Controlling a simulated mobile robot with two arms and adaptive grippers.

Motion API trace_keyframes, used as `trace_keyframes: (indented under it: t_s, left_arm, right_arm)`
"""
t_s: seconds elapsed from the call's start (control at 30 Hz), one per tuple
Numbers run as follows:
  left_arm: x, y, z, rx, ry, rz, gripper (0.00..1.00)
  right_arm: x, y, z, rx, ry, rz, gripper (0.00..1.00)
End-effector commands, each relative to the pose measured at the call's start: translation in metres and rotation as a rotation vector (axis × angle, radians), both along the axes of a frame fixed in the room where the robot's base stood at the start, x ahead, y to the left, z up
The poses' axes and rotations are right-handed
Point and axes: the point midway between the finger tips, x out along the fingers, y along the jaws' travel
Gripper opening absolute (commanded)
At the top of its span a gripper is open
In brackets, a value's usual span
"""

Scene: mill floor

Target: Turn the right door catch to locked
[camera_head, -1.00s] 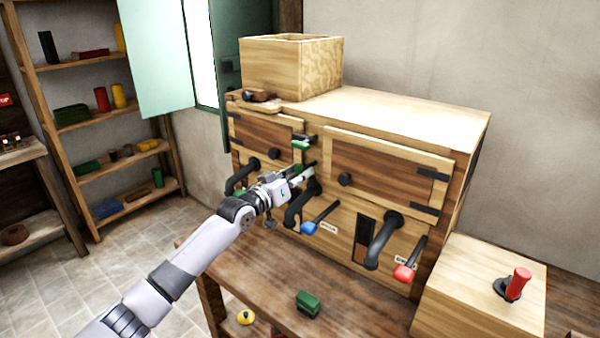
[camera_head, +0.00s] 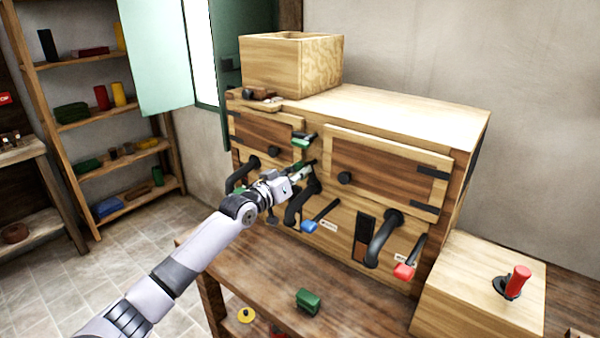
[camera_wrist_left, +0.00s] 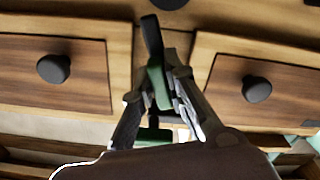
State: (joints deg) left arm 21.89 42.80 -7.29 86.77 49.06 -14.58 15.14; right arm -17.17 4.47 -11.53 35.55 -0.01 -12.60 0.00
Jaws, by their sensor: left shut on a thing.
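The box-like wooden machine has a right door (camera_head: 385,172) and a left door (camera_head: 262,143), both closed. Two green-handled catches sit at the post between them. The upper green catch (camera_head: 301,141) stands free, pointing left. My left gripper (camera_head: 303,174) is at the lower green catch, shut on its handle; fingers cover much of it. In the left wrist view the fingers close around this green handle (camera_wrist_left: 158,86), with its black stem (camera_wrist_left: 152,38) running beyond them. Another green piece (camera_wrist_left: 155,134) shows beyond the fingers. My right gripper is out of view.
Below the doors are curved black pipes (camera_head: 382,238), a blue-handled lever (camera_head: 309,226) and a red-handled lever (camera_head: 404,270). A green block (camera_head: 308,300) lies on the wooden bench (camera_head: 360,312). A red-handled box (camera_head: 480,300) stands at right.

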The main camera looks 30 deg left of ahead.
Motion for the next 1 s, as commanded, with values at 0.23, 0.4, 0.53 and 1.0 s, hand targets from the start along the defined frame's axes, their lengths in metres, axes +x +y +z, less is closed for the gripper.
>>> trace_keyframes:
  t_s: [0.23,0.4,0.53,1.0]
  left_arm:
    - [0.000,0.000,0.000,-0.004,0.001,0.001,0.00]
    - [0.000,0.000,0.000,-0.043,0.005,0.001,0.00]
    - [0.000,0.000,0.000,-0.107,0.010,0.001,0.00]
    - [0.000,0.000,0.001,-0.519,0.042,0.002,0.00]
  right_arm:
    - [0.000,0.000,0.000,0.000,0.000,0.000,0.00]
    - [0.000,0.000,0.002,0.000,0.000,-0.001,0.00]
    - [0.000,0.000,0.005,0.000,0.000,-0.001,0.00]
    - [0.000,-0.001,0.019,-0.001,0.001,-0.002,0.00]
